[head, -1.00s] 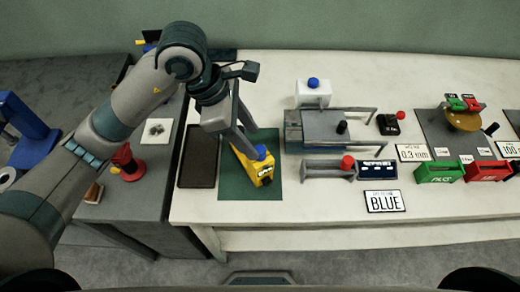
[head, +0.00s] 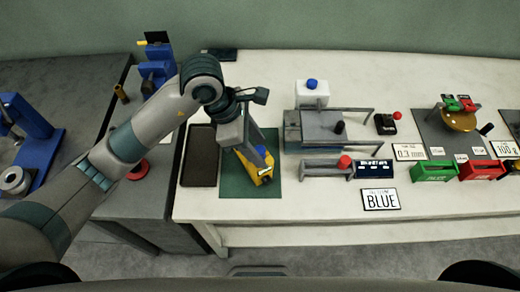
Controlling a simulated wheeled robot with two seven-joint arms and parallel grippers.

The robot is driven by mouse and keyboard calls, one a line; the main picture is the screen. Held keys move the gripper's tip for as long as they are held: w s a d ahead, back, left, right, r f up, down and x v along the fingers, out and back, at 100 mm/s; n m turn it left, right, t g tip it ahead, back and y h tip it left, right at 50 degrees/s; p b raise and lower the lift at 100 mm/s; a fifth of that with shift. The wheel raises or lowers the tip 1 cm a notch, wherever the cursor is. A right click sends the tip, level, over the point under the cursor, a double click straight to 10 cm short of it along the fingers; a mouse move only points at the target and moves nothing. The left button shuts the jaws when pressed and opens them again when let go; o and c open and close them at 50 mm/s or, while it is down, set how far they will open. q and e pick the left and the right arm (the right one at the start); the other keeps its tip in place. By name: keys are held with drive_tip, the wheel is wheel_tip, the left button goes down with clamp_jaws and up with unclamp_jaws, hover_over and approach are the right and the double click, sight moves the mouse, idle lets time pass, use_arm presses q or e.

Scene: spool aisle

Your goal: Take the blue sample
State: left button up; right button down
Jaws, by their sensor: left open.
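A yellow device (head: 264,180) with a blue round top (head: 261,151) lies on a green mat (head: 236,187) on the white bench. My left gripper (head: 243,156) is open, reaching down over the yellow device. One finger is beside the blue top; I cannot tell whether it touches. The gripper hides part of the device. No separate thing marked as a blue sample is clear. A card reading BLUE (head: 381,199) lies at the bench's front. My right gripper is out of view.
A dark tray (head: 199,165) lies left of the mat. A grey slide fixture (head: 320,128), a white box with a blue knob (head: 312,94), a green bin (head: 435,171) and a red bin (head: 481,170) stand to the right. Bare bench (head: 300,206) lies in front.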

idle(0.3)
use_arm(q)
clamp_jaws()
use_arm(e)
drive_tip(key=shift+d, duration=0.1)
use_arm(q)
drive_tip(key=shift+r, duration=0.1)
